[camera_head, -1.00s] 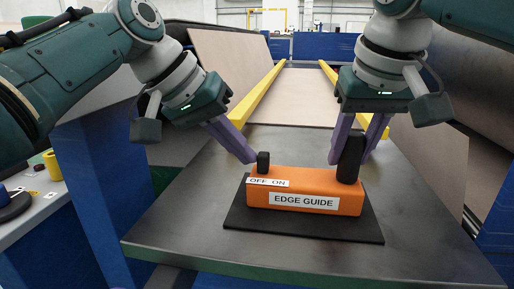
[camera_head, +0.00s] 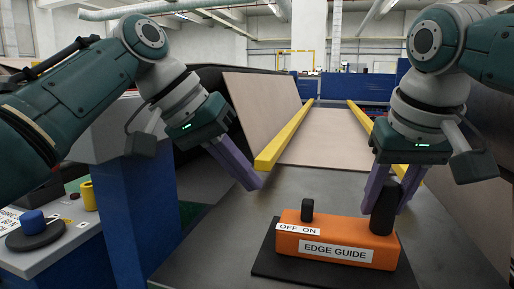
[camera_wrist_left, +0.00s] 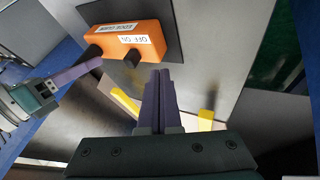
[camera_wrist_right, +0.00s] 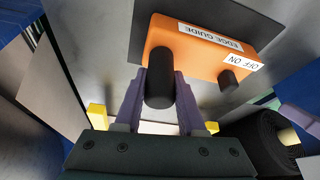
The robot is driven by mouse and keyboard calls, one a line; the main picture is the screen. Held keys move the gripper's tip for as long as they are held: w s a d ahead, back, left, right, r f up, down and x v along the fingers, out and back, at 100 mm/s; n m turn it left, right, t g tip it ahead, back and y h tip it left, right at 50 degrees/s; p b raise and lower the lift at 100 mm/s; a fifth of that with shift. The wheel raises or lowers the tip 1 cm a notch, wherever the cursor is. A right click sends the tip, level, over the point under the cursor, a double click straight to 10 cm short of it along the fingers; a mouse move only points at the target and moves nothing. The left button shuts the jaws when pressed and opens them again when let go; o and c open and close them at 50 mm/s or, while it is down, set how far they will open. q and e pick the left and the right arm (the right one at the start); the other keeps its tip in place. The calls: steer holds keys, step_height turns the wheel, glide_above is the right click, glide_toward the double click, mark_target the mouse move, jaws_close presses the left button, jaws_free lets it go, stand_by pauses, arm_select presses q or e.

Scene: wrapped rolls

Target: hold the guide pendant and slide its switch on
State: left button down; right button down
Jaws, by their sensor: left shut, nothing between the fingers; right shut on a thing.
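The guide pendant (camera_head: 336,244) is an orange box labelled EDGE GUIDE, lying on a black mat (camera_head: 262,262) on the grey table. A small black switch knob (camera_head: 307,210) stands on its left part, at the ON side of the OFF/ON label. The knob shows beside ON in the left wrist view (camera_wrist_left: 132,58) and right wrist view (camera_wrist_right: 228,80). My right gripper (camera_head: 386,207) is shut on the pendant's thick black handle (camera_wrist_right: 158,80), one finger on each side. My left gripper (camera_head: 256,186) is shut and empty, up and left of the knob, apart from it.
Two yellow rails (camera_head: 285,136) run back beside a pale sheet (camera_head: 330,136) behind the pendant. A side console with a blue knob (camera_head: 32,221) stands at the left. The table left of the mat is clear.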

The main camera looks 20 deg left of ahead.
arm_select(q)
steer(key=v, duration=0.5)
steer(key=shift+s+a+r, duration=0.15)
steer(key=shift+r, duration=0.2)
arm_select(e)
steer(key=shift+c, duration=2.1)
jaws_free()
steer(key=shift+r, duration=0.1)
